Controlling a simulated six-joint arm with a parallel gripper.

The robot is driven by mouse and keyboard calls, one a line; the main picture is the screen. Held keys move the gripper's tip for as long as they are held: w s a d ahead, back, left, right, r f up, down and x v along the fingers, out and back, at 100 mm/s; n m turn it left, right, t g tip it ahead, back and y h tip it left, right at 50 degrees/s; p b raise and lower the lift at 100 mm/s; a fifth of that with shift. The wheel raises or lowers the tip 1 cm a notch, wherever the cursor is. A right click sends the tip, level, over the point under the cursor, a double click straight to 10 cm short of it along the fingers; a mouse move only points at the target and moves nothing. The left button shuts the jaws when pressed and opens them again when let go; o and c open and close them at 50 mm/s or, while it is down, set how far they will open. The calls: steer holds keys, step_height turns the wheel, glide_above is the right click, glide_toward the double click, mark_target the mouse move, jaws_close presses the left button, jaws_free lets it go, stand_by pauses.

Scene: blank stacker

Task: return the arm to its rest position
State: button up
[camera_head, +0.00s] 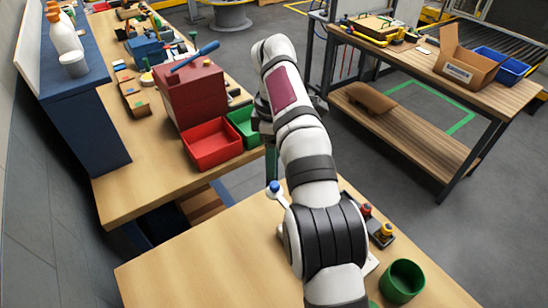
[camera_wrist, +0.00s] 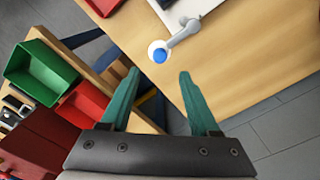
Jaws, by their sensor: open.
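My gripper (camera_wrist: 158,76) shows two green fingers in the wrist view, spread apart with nothing between them. In the head view my gripper (camera_head: 271,165) is mostly hidden behind my white and black arm; only a bit of green finger shows. The arm reaches up the picture from the near wooden table (camera_head: 190,255). The fingers are over the edge of that table, which also shows in the wrist view (camera_wrist: 250,60). A grey lever with a blue and white round end (camera_wrist: 161,54) lies just beyond the fingertips; it also shows in the head view (camera_head: 275,188).
A red bin (camera_head: 212,143) and a green bin (camera_head: 243,122) stand on the left bench, beside a red toolbox (camera_head: 190,95). A green cup (camera_head: 402,281) stands on the near table at right. The near table's left part is clear. A second bench (camera_head: 430,75) stands at back right.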

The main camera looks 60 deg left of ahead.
steer(key=w+d+r+m, duration=0.3)
steer(key=d+m, duration=0.2)
steer(key=d, duration=0.4)
steer(key=w+d+r+m, duration=0.2)
steer(key=d+m, duration=0.2)
steer(key=d, duration=0.4)
steer(key=w+d+r+m, duration=0.3)
steer(key=d+m, duration=0.2)
steer(key=d, duration=0.4)
steer(key=s+d+f+m+y, duration=0.1)
steer(key=s+d+m, duration=0.35)
steer(key=d, duration=0.25)
steer(key=s+d+f+m, duration=0.2)
steer(key=s+d+m, duration=0.2)
steer(key=d+m, duration=0.25)
steer(key=s+d+f+m, duration=0.6)
steer(key=s+m, duration=0.1)
steer(key=s, duration=0.2)
steer(key=shift+s+m+y, duration=0.25)
steer(key=shift+m+y, duration=0.15)
